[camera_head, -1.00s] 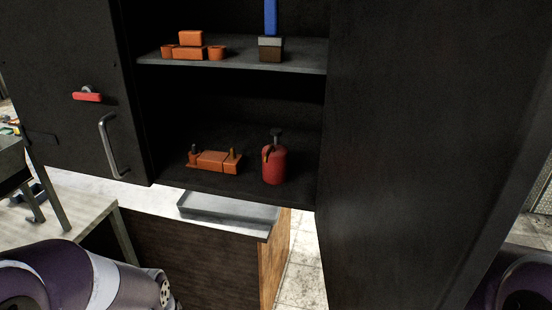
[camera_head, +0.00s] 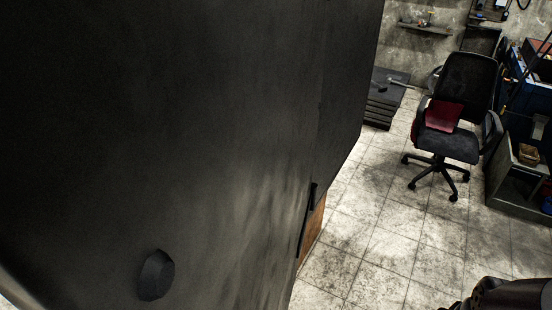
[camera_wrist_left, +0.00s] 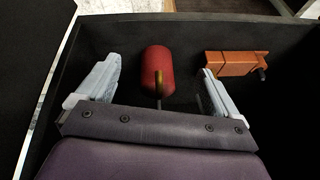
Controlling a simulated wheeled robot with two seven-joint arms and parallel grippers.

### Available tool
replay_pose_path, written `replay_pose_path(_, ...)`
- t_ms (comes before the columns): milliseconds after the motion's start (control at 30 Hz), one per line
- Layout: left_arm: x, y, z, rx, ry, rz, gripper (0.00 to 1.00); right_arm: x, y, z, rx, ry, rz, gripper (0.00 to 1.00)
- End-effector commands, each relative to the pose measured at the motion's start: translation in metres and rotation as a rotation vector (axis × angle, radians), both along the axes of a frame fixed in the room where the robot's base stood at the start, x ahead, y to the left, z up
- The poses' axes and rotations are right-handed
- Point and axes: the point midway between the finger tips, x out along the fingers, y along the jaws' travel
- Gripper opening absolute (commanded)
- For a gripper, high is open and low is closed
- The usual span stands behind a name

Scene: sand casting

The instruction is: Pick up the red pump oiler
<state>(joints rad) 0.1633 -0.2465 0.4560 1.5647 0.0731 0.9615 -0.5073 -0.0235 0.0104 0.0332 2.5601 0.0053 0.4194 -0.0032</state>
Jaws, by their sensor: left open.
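The red pump oiler (camera_wrist_left: 157,62) shows in the left wrist view, inside a dark cabinet compartment. Its rounded red body is farther off, and its pump end and a brownish part point toward my gripper. My left gripper (camera_wrist_left: 162,70) is open, with one pale finger on each side of the oiler and a gap on both sides. I cannot tell how deep the fingers reach along it. The head view does not show the oiler or my left gripper. My right gripper is in neither view.
An orange block-like part (camera_wrist_left: 230,63) lies right of the oiler, close to the right finger. Dark cabinet walls (camera_wrist_left: 287,100) surround the compartment. A large dark panel (camera_head: 190,130) fills the left of the head view. Tiled floor (camera_head: 385,235) and an office chair (camera_head: 450,140) are beyond.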

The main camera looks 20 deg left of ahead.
Motion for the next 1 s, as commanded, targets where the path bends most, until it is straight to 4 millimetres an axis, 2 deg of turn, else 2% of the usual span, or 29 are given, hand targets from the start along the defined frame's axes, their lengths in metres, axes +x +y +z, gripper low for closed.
replay_pose_path(167,0.021,0.0,0.001,-0.001,0.001,0.0,0.94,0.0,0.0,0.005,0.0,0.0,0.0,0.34)
replay_pose_path(300,0.05,0.0,0.004,0.0,0.002,0.0,0.94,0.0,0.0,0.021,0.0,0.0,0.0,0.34)
replay_pose_path(400,0.055,0.0,-0.017,-0.001,0.004,0.001,0.94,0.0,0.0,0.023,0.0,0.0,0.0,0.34)
replay_pose_path(467,0.057,0.0,-0.024,-0.001,0.002,0.001,0.94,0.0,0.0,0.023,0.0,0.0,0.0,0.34)
replay_pose_path(700,0.059,0.0,-0.028,-0.001,-0.001,0.001,0.94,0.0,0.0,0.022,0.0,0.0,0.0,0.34)
replay_pose_path(933,0.059,0.0,-0.028,-0.001,-0.001,0.001,0.19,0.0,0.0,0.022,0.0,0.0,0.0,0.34)
replay_pose_path(1000,0.059,0.0,-0.027,0.0,-0.003,0.001,0.18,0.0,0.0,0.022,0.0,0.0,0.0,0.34)
